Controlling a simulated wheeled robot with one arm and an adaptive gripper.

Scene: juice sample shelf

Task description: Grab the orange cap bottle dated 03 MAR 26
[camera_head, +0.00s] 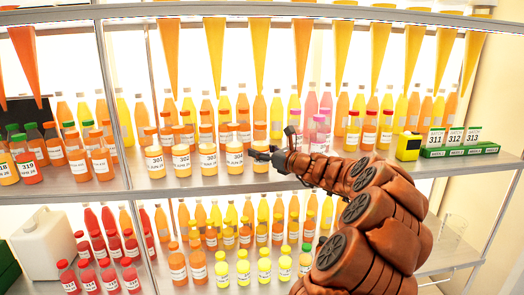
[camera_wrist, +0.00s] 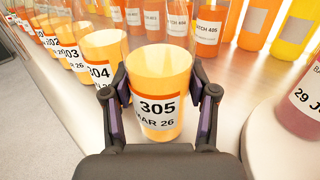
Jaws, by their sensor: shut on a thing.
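An orange juice bottle (camera_wrist: 158,75) stands between the fingers of my gripper (camera_wrist: 158,84) in the wrist view. Its white label reads 305 with "AR 26" visible below; the first part of the date is not readable. My gripper is shut on this bottle, one finger at each side. In the head view the bottle (camera_head: 261,146) is at the right end of the front row on the middle shelf, with my gripper (camera_head: 268,156) at its right side. The bottle is upright; whether it touches the shelf is unclear.
Bottle 304 (camera_wrist: 97,72) stands close on the left, with 303 (camera_wrist: 72,55) and others beyond. Taller batch bottles (camera_wrist: 210,22) stand behind. A pink bottle (camera_wrist: 308,98) is at the right.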

